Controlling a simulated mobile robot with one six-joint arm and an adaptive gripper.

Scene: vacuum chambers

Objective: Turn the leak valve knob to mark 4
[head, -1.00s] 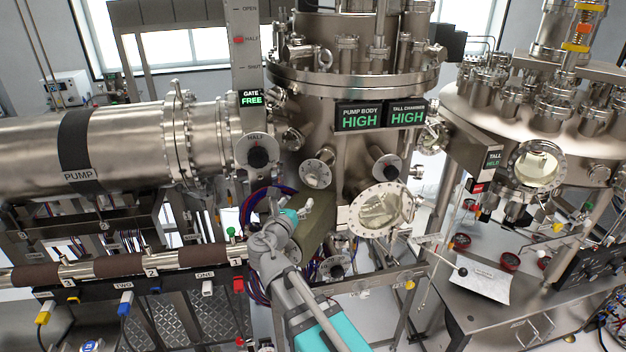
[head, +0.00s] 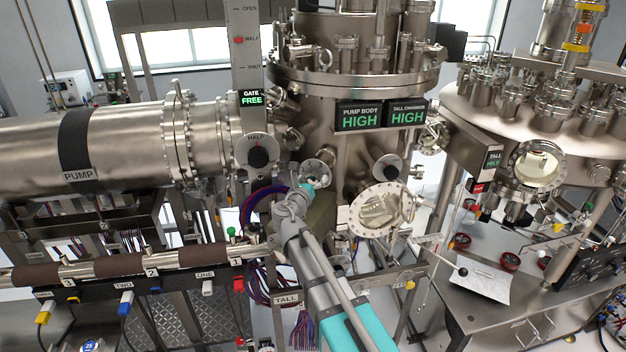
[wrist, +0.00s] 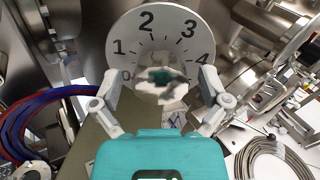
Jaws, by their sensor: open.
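The leak valve's white dial (wrist: 163,30) faces me in the wrist view, with marks 0 to 4 running clockwise from lower left to right. A shiny rounded knob (wrist: 161,86) with a teal reflection stands at its middle. I cannot tell which mark the knob points to. My gripper (wrist: 160,77) is open, with one finger on each side of the knob; visible gaps separate the fingers from it. In the head view the dial (head: 316,166) is on the chamber's lower front, partly hidden by my gripper (head: 316,184).
A similar dial (head: 387,167) sits to the right, above a round window flange (head: 381,210). The gate knob (head: 258,157) is to the left. Blue and red cables (wrist: 30,110) hang left of my gripper in the wrist view.

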